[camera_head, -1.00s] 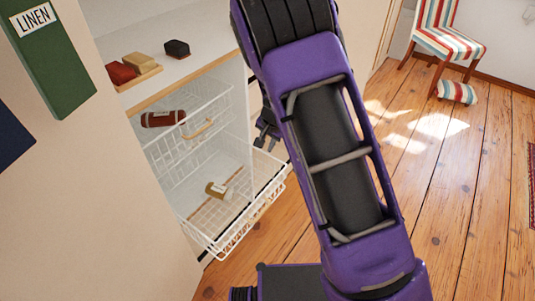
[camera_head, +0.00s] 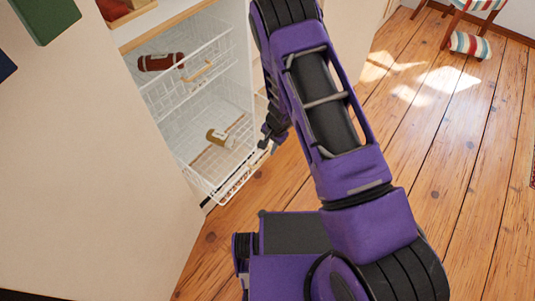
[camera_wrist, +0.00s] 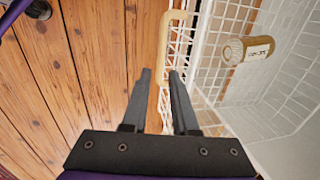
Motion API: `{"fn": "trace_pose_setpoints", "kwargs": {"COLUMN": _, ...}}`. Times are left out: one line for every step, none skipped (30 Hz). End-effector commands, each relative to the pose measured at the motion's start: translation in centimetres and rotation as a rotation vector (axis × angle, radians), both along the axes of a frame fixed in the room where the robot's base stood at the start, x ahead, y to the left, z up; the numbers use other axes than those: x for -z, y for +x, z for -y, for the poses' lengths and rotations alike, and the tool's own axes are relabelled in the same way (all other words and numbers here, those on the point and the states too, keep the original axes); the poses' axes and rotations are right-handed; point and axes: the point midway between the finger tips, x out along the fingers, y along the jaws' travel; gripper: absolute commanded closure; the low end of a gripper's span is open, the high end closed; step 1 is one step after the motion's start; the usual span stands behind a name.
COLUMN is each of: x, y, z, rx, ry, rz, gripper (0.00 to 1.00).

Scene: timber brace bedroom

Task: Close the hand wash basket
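The bottle's label is too small to read. A wire upper basket (camera_head: 157,103) holds a dark red roll (camera_head: 161,62) and has a tan handle. I cannot read which one is labelled hand wash. My gripper (camera_wrist: 160,74) is open and empty, with the lower basket's front edge between its fingers in the picture; it also appears beside that basket's right front in the head view (camera_head: 265,140).
A pale panel (camera_head: 90,170) stands left of the baskets. A wooden shelf edge (camera_head: 165,25) is above. The plank floor (camera_head: 470,150) is clear on the right.

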Motion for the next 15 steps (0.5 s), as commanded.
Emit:
{"fn": "trace_pose_setpoints", "kwargs": {"x": 1.2, "y": 0.0, "z": -0.2, "rx": 0.0, "ry": 0.0, "rz": -0.001, "gripper": 0.73}}
{"fn": "trace_pose_setpoints", "kwargs": {"x": 1.7, "y": 0.1, "z": -0.2, "rx": -0.001, "ry": 0.0, "rz": -0.001, "gripper": 0.73}}
{"fn": "trace_pose_setpoints", "kwargs": {"x": 2.2, "y": 0.2, "z": -0.4, "rx": -0.002, "ry": 0.0, "rz": -0.001, "gripper": 0.73}}
{"fn": "trace_pose_setpoints", "kwargs": {"x": 2.6, "y": 0.2, "z": -0.4, "rx": -0.001, "ry": 0.0, "rz": -0.001, "gripper": 0.73}}
{"fn": "trace_pose_setpoints", "kwargs": {"x": 2.9, "y": 0.3, "z": -0.5, "rx": 0.0, "ry": 0.0, "rz": -0.001, "gripper": 0.73}}
{"fn": "trace_pose_setpoints", "kwargs": {"x": 3.3, "y": 0.4, "z": -0.5, "rx": -0.001, "ry": 0.0, "rz": 0.0, "gripper": 0.73}}
{"fn": "trace_pose_setpoints", "kwargs": {"x": 3.5, "y": 0.4, "z": -0.6, "rx": -0.001, "ry": 0.0, "rz": 0.0, "gripper": 0.73}}
{"fn": "trace_pose_setpoints", "kwargs": {"x": 3.7, "y": 0.4, "z": -0.6, "rx": -0.001, "ry": 0.0, "rz": 0.0, "gripper": 0.73}}
{"fn": "trace_pose_setpoints", "kwargs": {"x": 3.9, "y": 0.4, "z": -0.6, "rx": -0.001, "ry": 0.0, "rz": 0.0, "gripper": 0.73}}
{"fn": "trace_pose_setpoints", "kwargs": {"x": 4.0, "y": 0.5, "z": -0.7, "rx": -0.001, "ry": 0.0, "rz": 0.0, "gripper": 0.73}}
{"fn": "trace_pose_setpoints", "kwargs": {"x": 4.1, "y": 0.5, "z": -0.7, "rx": -0.001, "ry": 0.0, "rz": 0.0, "gripper": 0.73}}
{"fn": "trace_pose_setpoints", "kwargs": {"x": 4.2, "y": 0.5, "z": -0.7, "rx": -0.001, "ry": 0.001, "rz": 0.001, "gripper": 0.73}}
{"fn": "trace_pose_setpoints", "kwargs": {"x": 4.2, "y": 0.5, "z": -0.7, "rx": -0.001, "ry": 0.001, "rz": 0.001, "gripper": 0.73}}
{"fn": "trace_pose_setpoints", "kwargs": {"x": 4.2, "y": 0.5, "z": -0.7, "rx": -0.001, "ry": 0.001, "rz": 0.001, "gripper": 0.73}}
{"fn": "trace_pose_setpoints", "kwargs": {"x": 4.2, "y": 0.5, "z": -0.7, "rx": -0.001, "ry": 0.001, "rz": 0.001, "gripper": 0.73}}
